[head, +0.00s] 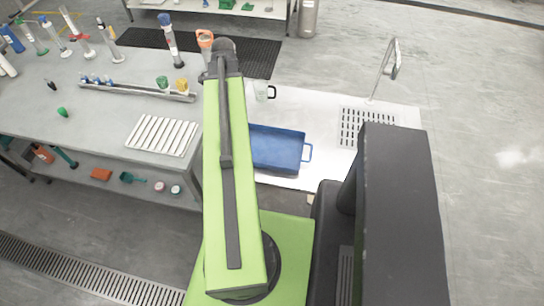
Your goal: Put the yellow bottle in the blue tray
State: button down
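A small yellow bottle (182,85) stands at the right end of a long grey rack on the left bench, beside a small green one. The blue tray (275,149) lies on the white counter right of my arm. It looks empty, and its left part is hidden behind my arm. My green arm reaches away from me between the bench and the tray, ending in a dark joint. My gripper and its fingers do not show; they seem hidden beyond or under that joint.
The grey rack (136,90) and a white slatted rack (162,135) are on the left bench. Several tall cylinders stand at its back. An orange-topped item (205,39) is beside the dark joint. A clear mug (262,90) stands behind the tray; a tap (391,60) rises right.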

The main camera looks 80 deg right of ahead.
aim_at(270, 150)
jog(key=z, duration=0.3)
jog(key=k, duration=1.45)
jog(key=u, duration=0.1)
jog(key=i, duration=1.15)
jog(key=z, duration=0.4)
